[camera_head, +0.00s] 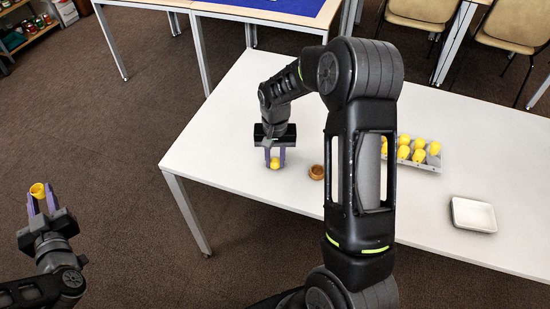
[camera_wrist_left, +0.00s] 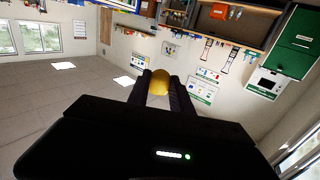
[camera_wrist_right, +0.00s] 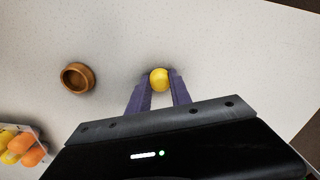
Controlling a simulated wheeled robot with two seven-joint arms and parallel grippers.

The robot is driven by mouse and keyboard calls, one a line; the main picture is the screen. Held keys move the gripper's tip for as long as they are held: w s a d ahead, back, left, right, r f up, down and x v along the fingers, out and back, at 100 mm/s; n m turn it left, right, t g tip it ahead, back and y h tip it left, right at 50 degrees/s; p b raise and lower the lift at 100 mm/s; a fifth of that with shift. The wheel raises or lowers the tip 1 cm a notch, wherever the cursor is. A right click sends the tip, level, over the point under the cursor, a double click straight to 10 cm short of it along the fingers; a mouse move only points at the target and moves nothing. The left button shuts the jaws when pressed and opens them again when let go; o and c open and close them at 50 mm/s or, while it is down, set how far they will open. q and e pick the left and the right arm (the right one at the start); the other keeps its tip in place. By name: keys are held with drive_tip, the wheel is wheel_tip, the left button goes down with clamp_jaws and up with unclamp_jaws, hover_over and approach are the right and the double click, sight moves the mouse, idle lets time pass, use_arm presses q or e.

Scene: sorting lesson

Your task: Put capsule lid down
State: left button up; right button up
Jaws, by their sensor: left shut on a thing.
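A small round yellow capsule lid (camera_head: 275,162) is at the table top, between the purple fingers of my right gripper (camera_head: 275,158). In the right wrist view the lid (camera_wrist_right: 159,80) sits between the fingertips, very close to both; I cannot tell whether they grip it or stand just off it. My left gripper (camera_head: 40,200) is off the table at the far left, shut on a yellow capsule part (camera_head: 38,189). This part looks open at the top. It also shows in the left wrist view (camera_wrist_left: 160,82).
A small brown wooden bowl (camera_head: 317,172) stands right of my right gripper. A tray (camera_head: 432,166) with yellow pieces, and orange ones in the right wrist view, lies farther right, partly behind my arm. An empty white dish (camera_head: 473,215) is near the right. The white table (camera_head: 215,150) is clear at left.

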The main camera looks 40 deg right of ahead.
sight(275, 161)
drive_tip(key=o, duration=0.4)
drive_tip(key=shift+r+p, duration=0.5)
drive_tip(key=shift+r, duration=0.1)
wheel_tip(275, 161, up, 12)
drive_tip(key=shift+r+b, duration=0.1)
drive_tip(key=shift+b, duration=0.2)
